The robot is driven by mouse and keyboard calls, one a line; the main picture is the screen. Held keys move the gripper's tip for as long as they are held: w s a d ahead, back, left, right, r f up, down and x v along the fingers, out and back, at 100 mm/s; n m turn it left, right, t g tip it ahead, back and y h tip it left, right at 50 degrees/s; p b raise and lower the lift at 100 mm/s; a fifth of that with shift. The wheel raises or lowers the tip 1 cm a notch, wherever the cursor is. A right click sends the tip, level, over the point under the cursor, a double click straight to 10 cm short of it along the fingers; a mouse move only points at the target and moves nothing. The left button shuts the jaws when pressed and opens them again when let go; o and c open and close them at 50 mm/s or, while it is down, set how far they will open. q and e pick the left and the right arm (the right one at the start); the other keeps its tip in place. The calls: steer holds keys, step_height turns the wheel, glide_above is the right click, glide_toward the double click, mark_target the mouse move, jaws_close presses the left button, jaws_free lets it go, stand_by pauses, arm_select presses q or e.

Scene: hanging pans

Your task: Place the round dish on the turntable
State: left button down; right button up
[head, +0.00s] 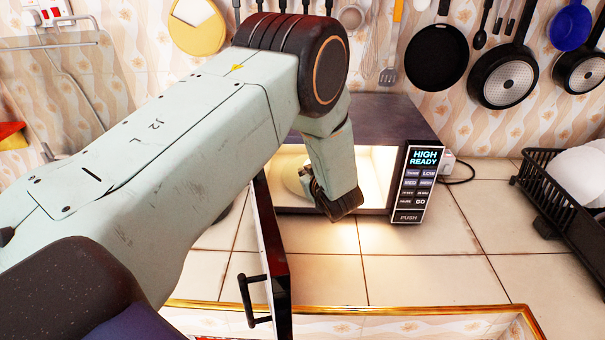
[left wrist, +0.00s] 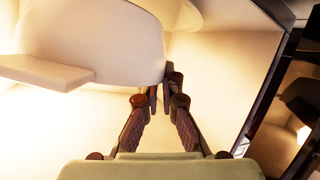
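The microwave (head: 375,115) stands open on the counter, its inside lit. My left gripper (head: 338,205) reaches into its opening in the head view. In the left wrist view my left gripper (left wrist: 163,90) has its fingertips almost together at the edge of the pale round dish (left wrist: 105,40). The dish edge covers the left fingertip, while the right fingertip shows beside it, so the dish wall appears pinched between them. A flat tab (left wrist: 45,72) sticks out from the dish. In the head view the dish (head: 293,176) is partly behind my arm. I cannot make out the turntable clearly. My right gripper is not seen.
The open microwave door (head: 270,245) with a black handle (head: 250,298) stands out toward me. A black dish rack (head: 560,200) with white plates is at the right. Pans (head: 437,58) and utensils hang on the wall. The counter tiles (head: 440,265) right of the door are clear.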

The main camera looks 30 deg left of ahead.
arm_select(q)
steer(key=b+x, duration=0.2)
steer(key=x, duration=0.2)
steer(key=shift+w, duration=0.3)
steer(key=shift+a+f, duration=0.1)
steer(key=shift+f, duration=0.2)
steer(key=shift+s+r, duration=0.25)
steer(key=shift+r, duration=0.1)
steer(key=c, duration=2)
jaws_free()
steer(key=shift+w+f+b, duration=0.1)
steer(key=shift+f+b, duration=0.2)
steer(key=shift+f, duration=0.1)
steer(key=o, duration=0.3)
steer(key=shift+w, duration=0.1)
steer(key=shift+o, duration=0.9)
steer(key=shift+r, duration=0.15)
